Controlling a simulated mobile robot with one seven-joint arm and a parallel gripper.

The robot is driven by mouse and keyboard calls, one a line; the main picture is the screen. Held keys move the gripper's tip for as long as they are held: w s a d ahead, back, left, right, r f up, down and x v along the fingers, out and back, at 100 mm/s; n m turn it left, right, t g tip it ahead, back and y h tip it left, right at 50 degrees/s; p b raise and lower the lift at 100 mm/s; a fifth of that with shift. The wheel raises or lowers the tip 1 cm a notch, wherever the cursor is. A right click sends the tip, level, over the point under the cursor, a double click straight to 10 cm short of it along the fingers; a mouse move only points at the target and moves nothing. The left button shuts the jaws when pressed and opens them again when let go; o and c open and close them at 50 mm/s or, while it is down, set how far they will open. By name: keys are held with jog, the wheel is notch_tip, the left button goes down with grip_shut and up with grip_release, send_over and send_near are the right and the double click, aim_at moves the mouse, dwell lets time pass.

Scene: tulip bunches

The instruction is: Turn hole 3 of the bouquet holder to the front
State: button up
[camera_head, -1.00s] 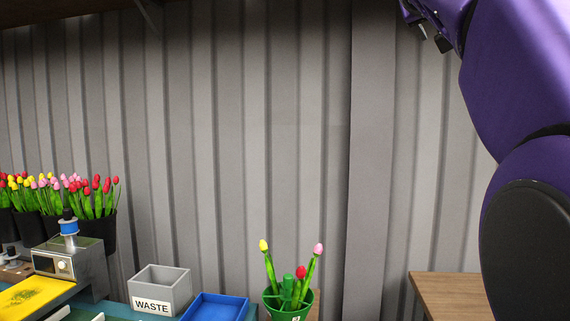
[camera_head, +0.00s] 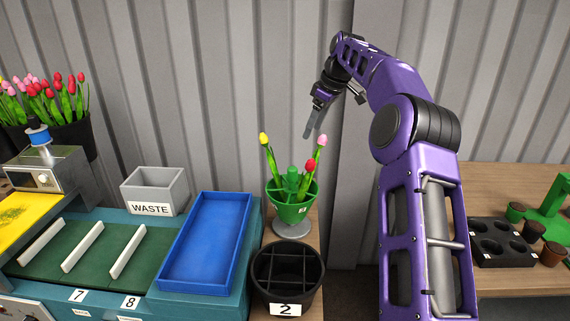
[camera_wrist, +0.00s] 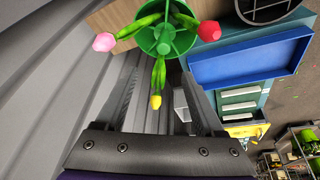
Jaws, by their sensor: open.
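The green bouquet holder (camera_head: 291,203) stands on a grey round base (camera_head: 292,228) at the end of the wooden shelf. A yellow, a red and a pink tulip lean outward in it, around a green central knob (camera_head: 291,180). A small white label (camera_head: 303,210) is on its front right side, its number too small to read surely. In the wrist view the holder (camera_wrist: 167,37) shows from above, with the tulips spread around it. My gripper (camera_head: 311,134) is open and empty, above and to the right of the holder. Its two fingers (camera_wrist: 160,85) straddle the yellow tulip's direction in the wrist view, apart from the holder.
A black divided bucket (camera_head: 287,275) labelled 2 stands right in front of the holder. A blue tray (camera_head: 207,240) and a grey WASTE box (camera_head: 155,191) are to the left. The corrugated wall (camera_head: 230,90) is close behind. A wooden table (camera_head: 500,180) is at right.

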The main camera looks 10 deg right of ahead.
aim_at(294, 168)
jog(key=shift+y, duration=0.3)
jog(key=b+x, duration=0.2)
jog(key=x, duration=1.5)
jog(key=shift+a+f, duration=0.1)
jog(key=shift+f, duration=0.3)
jog(key=shift+c, duration=0.2)
grip_shut()
